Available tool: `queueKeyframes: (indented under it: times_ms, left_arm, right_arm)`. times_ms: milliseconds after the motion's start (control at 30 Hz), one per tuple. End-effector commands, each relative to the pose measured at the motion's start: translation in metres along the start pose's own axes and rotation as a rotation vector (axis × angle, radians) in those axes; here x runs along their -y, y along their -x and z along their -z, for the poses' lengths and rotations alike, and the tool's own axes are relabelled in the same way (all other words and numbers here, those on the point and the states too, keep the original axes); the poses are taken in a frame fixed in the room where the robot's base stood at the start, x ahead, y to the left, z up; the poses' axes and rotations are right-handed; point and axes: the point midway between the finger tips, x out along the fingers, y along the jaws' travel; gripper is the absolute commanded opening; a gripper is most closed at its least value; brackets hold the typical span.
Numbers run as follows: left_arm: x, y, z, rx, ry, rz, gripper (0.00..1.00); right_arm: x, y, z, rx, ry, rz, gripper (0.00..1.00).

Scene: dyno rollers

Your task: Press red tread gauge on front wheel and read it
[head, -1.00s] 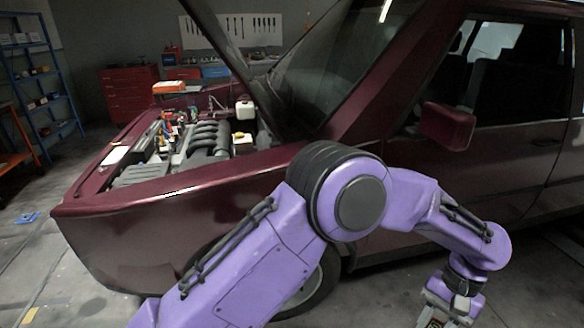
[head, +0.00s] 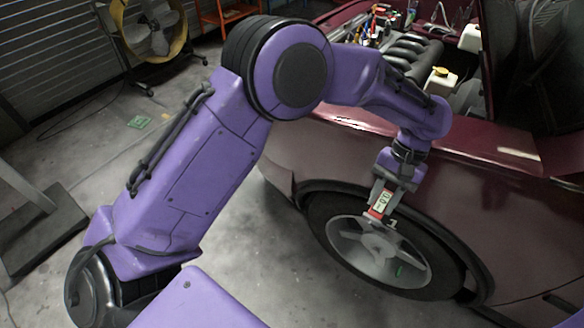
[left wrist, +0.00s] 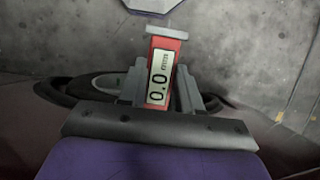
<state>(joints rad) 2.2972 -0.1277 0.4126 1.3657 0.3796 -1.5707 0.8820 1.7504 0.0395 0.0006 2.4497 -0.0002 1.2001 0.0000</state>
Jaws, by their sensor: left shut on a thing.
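My left gripper (head: 386,198) is shut on the red tread gauge (head: 377,208), in front of the upper part of the front wheel (head: 345,252). I cannot tell whether the gauge touches the tyre. In the left wrist view the gauge (left wrist: 168,72) stands between the two grey fingers of the gripper (left wrist: 165,90). It is red with a pale display that reads 0.0, turned sideways. My right gripper is not in view.
The maroon car's fender (head: 330,160) arches over the wheel, with the open engine bay (head: 420,55) above it. A yellow fan (head: 152,28) stands at the back left.

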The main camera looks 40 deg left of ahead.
Motion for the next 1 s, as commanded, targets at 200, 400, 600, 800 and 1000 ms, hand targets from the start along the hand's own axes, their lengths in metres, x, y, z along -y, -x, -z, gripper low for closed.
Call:
queueKeyframes:
  times_ms: [200,400,600,800,1000]
  left_arm:
    - [0.024,-0.074,0.032,-0.002,0.016,-0.005,0.03]
    - [0.064,-0.166,0.069,-0.005,0.039,-0.012,0.03]
    - [0.094,-0.254,0.104,-0.007,0.041,-0.012,0.03]
    - [0.120,-0.339,0.137,-0.004,0.035,-0.012,0.03]
    - [0.137,-0.387,0.154,-0.002,0.031,-0.013,0.03]
  right_arm:
    - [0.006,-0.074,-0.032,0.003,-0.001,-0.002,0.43]
    - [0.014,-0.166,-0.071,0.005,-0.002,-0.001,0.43]
    - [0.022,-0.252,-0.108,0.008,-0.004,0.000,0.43]
    - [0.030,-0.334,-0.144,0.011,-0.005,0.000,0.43]
    - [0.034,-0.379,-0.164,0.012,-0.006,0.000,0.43]
